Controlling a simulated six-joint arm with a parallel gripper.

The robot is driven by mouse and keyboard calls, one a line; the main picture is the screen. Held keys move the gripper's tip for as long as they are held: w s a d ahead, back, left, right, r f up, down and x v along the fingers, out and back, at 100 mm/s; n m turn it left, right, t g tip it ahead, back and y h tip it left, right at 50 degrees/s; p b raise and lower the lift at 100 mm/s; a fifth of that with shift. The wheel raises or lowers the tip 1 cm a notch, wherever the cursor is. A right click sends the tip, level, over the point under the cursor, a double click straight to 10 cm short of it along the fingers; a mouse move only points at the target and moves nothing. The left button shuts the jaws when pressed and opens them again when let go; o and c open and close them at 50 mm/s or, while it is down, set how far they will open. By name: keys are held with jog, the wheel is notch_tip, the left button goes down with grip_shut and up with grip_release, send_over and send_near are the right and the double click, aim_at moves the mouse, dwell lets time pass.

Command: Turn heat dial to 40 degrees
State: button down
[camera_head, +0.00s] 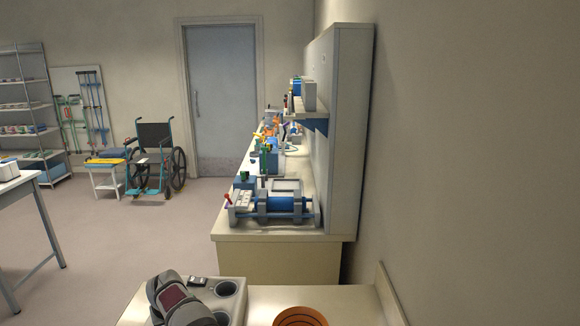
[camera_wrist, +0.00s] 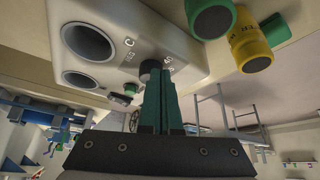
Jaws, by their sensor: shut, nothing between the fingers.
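The heat dial is a small dark round knob (camera_wrist: 149,67) on the pale face of a heater unit (camera_wrist: 110,12) in the wrist view. The markings "DEG C" and "40" are printed near it. My gripper (camera_wrist: 158,78) has its green fingers together, with nothing between them. The fingertips overlap the dial's edge in the picture; I cannot tell whether they touch it. The dial's pointer is not readable. In the head view my gripper's fingers are hidden, and the unit (camera_head: 236,314) with two round wells shows beside my arm at the bottom.
In the wrist view a green cylinder (camera_wrist: 211,18) and a yellow one (camera_wrist: 250,50) are close to the unit. In the head view an orange bowl (camera_head: 300,317) sits right of the unit. A counter with blue equipment (camera_head: 285,204) stands beyond, along the wall.

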jog(key=shift+f, duration=0.9)
jog(key=shift+w, duration=0.3)
